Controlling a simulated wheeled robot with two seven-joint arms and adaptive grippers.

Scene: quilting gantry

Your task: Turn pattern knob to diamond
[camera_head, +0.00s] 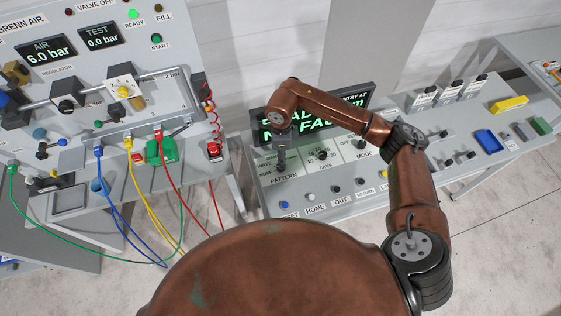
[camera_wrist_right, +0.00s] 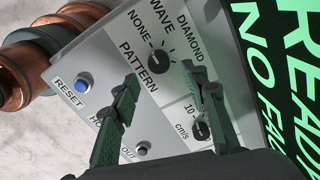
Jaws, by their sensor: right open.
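The pattern knob (camera_wrist_right: 159,58) is a small black knob on the grey console panel, seen in the right wrist view. The labels NONE, WAVE and DIAMOND are printed around it, with PATTERN below. I cannot tell for sure which label it points to. My right gripper (camera_wrist_right: 160,76) is open and empty, its two dark green fingers reaching toward the knob, one on each side in the picture. I cannot tell whether they touch it. In the head view my right gripper (camera_head: 281,158) points down over the PATTERN area and hides the knob. My left gripper is not in view.
A speed knob (camera_wrist_right: 200,130) marked cm/s lies close to one finger. A blue RESET button (camera_wrist_right: 82,85) is on the panel's near edge. The lit display (camera_head: 310,118) stands behind the knobs. An air panel (camera_head: 100,85) with coloured hoses is at left.

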